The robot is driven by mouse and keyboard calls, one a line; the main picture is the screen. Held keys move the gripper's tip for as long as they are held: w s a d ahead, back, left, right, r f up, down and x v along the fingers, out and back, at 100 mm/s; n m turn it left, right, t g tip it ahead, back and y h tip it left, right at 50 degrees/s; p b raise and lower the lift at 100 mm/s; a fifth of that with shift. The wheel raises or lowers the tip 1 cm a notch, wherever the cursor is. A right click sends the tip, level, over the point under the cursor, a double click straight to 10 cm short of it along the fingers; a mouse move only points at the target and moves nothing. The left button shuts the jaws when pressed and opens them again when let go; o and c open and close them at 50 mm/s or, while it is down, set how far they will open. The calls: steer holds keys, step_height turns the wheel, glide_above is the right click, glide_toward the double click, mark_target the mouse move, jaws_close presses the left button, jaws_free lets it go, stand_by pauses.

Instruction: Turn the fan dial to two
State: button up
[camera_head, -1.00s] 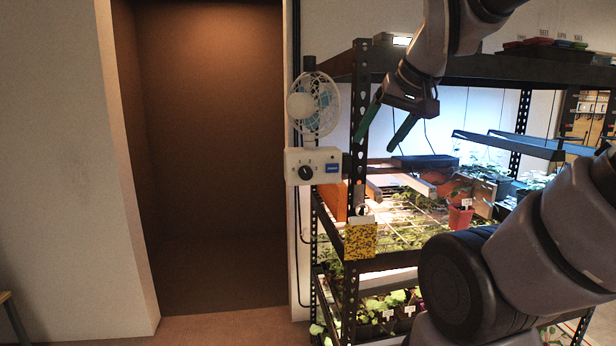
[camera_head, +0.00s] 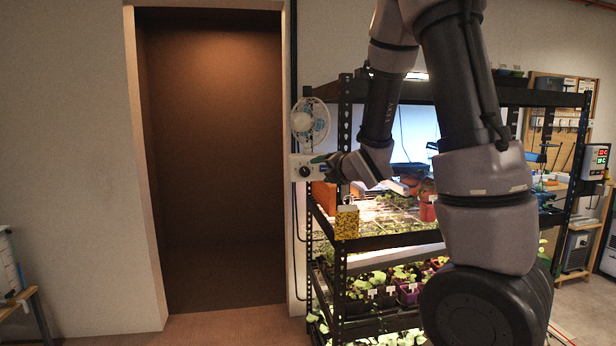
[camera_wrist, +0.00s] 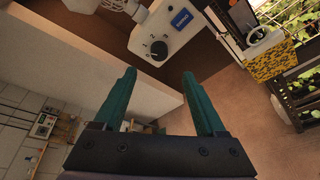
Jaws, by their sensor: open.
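The fan dial is a round black knob (camera_head: 305,171) on a white control box (camera_head: 296,160) fixed to the rack's left post, below the small white fan (camera_head: 310,121). In the wrist view the dial (camera_wrist: 158,49) sits on the box (camera_wrist: 175,30), beyond the fingertips and near the top of the picture. The box also carries a blue label (camera_wrist: 181,18). My gripper (camera_wrist: 160,74) is open, with two green fingers and nothing between them. In the head view my gripper (camera_head: 322,164) is at the right side of the box. The dial's setting is too small to read.
The black seedling rack (camera_head: 341,270) holds plant trays on several shelves. A yellow speckled box (camera_head: 347,222) hangs on its front post, below my wrist. A dark doorway (camera_head: 215,160) opens to the left. The floor before it is clear.

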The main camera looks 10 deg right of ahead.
mark_target(306, 172)
steer(key=x, duration=1)
steer(key=shift+w+a+f, duration=0.1)
steer(key=shift+w+a, duration=0.05)
steer(key=shift+w, duration=0.15)
jaws_close()
